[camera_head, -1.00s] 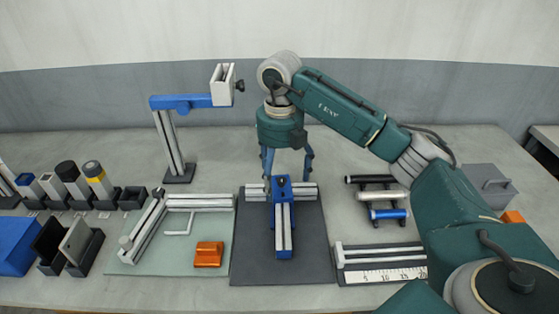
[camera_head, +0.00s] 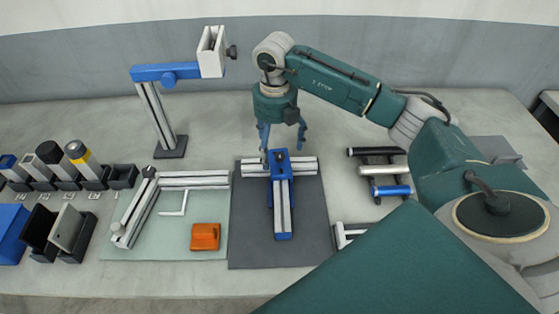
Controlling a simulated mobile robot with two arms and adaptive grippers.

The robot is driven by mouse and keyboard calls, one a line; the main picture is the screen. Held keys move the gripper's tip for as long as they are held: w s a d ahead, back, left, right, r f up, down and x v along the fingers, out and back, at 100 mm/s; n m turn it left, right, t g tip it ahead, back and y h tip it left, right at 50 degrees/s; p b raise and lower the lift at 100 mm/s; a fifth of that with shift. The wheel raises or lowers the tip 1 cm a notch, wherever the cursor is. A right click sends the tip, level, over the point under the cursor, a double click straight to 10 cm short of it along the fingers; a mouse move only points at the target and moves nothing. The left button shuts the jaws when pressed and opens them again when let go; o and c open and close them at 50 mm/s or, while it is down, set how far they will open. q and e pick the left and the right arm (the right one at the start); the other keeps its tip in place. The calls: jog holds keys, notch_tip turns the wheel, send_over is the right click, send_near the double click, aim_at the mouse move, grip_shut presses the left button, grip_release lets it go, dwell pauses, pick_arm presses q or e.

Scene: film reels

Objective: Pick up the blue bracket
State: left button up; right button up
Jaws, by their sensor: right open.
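The blue bracket (camera_head: 281,163) sits at the junction of a T made of aluminium profiles on a dark grey mat (camera_head: 247,250). Its blue top plate covers the joint, and blue edging shows along the lower profile (camera_head: 283,212). My right gripper (camera_head: 283,147) points down with blue fingers spread apart, empty. It is at the bracket's far end in the picture, with one finger to the left and one to the right; I cannot tell its exact height. My left gripper is not in view.
An orange block (camera_head: 205,237) and a white hex key (camera_head: 174,206) lie on a pale green mat at left. A blue-armed stand (camera_head: 160,110) rises behind. A rack of rods (camera_head: 380,170) stands at right. My green arm link covers the lower right.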

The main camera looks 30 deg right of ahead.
aim_at(280, 166)
jog(key=shift+s+a+f+p, duration=0.15)
jog(key=shift+f+p, duration=0.45)
jog(key=shift+f, duration=1.4)
jog(key=c, duration=1.5)
jog(key=shift+r, duration=0.1)
